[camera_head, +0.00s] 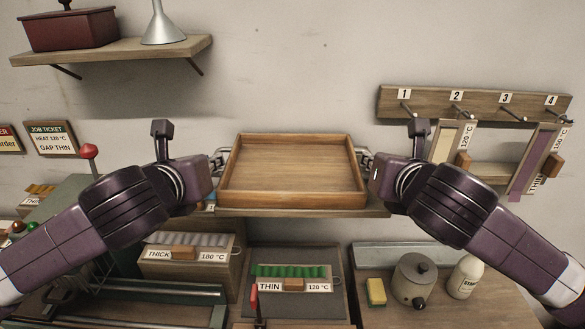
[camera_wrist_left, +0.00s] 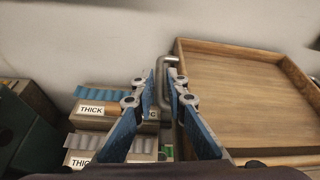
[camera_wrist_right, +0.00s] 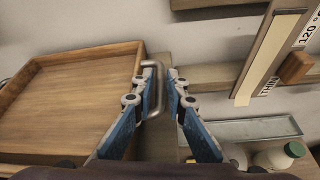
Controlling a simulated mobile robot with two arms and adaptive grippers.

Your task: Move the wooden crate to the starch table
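The wooden crate (camera_head: 292,200) is an empty, shallow, level tray on a wooden wall shelf (camera_head: 300,213) in the middle of the head view. It has a metal handle at each end. My left gripper (camera_head: 213,172) is at its left handle (camera_wrist_left: 165,65), with the fingers closed in on both sides of the bar. My right gripper (camera_head: 371,172) is at the right handle (camera_wrist_right: 157,66) in the same way. Finger contact is partly hidden. The starch table (camera_head: 376,287) is at lower right, with a pot (camera_head: 414,280), a white bottle (camera_head: 464,277) and a yellow sponge (camera_head: 376,291).
A green THIN rack (camera_head: 291,271) stands below the crate, and a grey THICK rack (camera_head: 186,246) to its left. A peg rail (camera_head: 480,106) with hanging strips is at right, near my right arm. The starch table's front part looks bare.

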